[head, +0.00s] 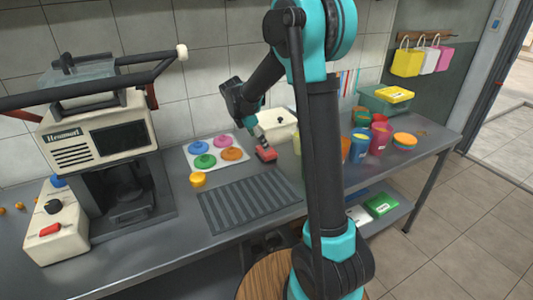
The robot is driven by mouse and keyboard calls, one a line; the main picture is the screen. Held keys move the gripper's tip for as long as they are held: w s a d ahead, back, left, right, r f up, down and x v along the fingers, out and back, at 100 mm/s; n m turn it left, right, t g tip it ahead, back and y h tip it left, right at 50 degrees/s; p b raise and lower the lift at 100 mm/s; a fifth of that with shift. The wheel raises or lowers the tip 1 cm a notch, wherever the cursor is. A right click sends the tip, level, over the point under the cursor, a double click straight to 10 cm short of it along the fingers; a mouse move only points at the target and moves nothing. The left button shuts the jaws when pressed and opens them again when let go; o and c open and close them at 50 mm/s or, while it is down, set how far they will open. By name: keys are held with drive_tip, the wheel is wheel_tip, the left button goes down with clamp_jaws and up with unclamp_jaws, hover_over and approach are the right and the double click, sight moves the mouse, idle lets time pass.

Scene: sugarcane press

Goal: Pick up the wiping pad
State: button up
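A small red block (267,155), which looks like the wiping pad, is on the grey counter, right of the white tray of coloured discs. My gripper (261,142) points down just above it, with the fingertips at or very near its top. The fingers are small and partly merged with the pad in the head view, so I cannot tell whether they are open or shut on it.
A ribbed dark mat (250,205) lies in front of the pad. A cream container (280,128) stands behind my gripper. Coloured cups (380,137) are to the right; the press (100,150) is far left.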

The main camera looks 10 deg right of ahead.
drive_tip(key=x, duration=0.4)
drive_tip(key=shift+w+d+f, duration=0.1)
drive_tip(key=shift+w+d, duration=0.2)
drive_tip(key=shift+d, duration=0.05)
drive_tip(key=shift+d+f, duration=0.2)
drive_tip(key=shift+f, duration=0.3)
drive_tip(key=c, duration=0.9)
